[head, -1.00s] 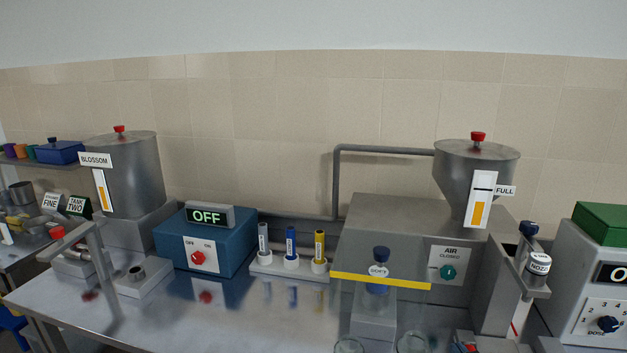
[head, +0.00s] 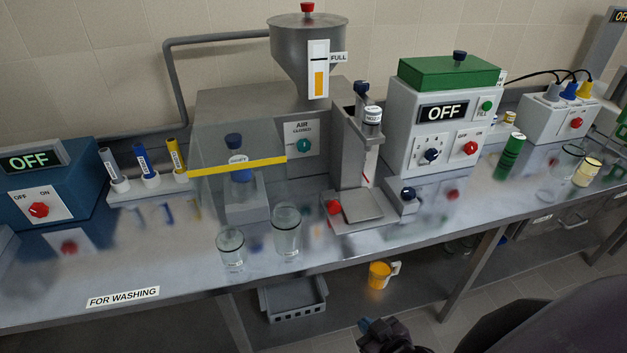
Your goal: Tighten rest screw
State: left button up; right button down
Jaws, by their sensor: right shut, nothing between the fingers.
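A grey metal stand (head: 356,148) is on the bench right of centre in the head view. It has a dark blue knob (head: 361,87) at its top beside a small labelled vial (head: 373,116). A small block with another dark blue knob (head: 408,194) stands at its lower right. I cannot tell which knob is the rest screw, or how tight either is. My right gripper (head: 378,332) is low at the bottom edge, below bench height and apart from the stand. It looks shut and empty. My left gripper is out of view.
Two glass beakers (head: 286,231) stand near the bench front, left of the stand. A clear shield with a yellow edge (head: 238,167) is behind them. A grey dosing box (head: 437,135) is right.

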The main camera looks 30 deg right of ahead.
aim_at(409, 193)
jog(key=l+z, duration=0.1)
jog(key=z, duration=0.85)
jog(key=i+l+z, duration=0.1)
jog(key=z, duration=0.4)
